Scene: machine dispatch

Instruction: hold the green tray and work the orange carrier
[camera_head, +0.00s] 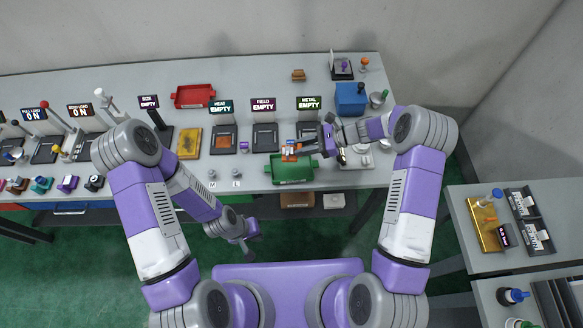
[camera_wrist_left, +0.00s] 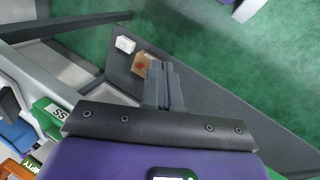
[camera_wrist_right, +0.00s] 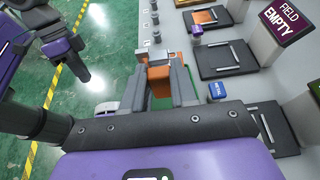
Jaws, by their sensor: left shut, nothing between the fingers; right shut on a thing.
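The green tray (camera_head: 297,179) lies at the front edge of the long table, right of its middle. My right gripper (camera_head: 306,150) is shut on the orange carrier (camera_head: 289,153) and holds it over the tray's back side. In the right wrist view the orange carrier (camera_wrist_right: 158,68) shows between the fingers (camera_wrist_right: 163,88), with a little of the green tray behind them. My left gripper (camera_head: 250,248) is shut and empty, in front of the table and below its edge, away from the tray.
Heat, field and metal stations stand behind the tray, their signs (camera_head: 264,105) reading EMPTY. A red tray (camera_head: 194,96) lies at the back, a blue bin (camera_head: 350,98) at the back right. A side table (camera_head: 470,215) stands right. Green floor is open in front.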

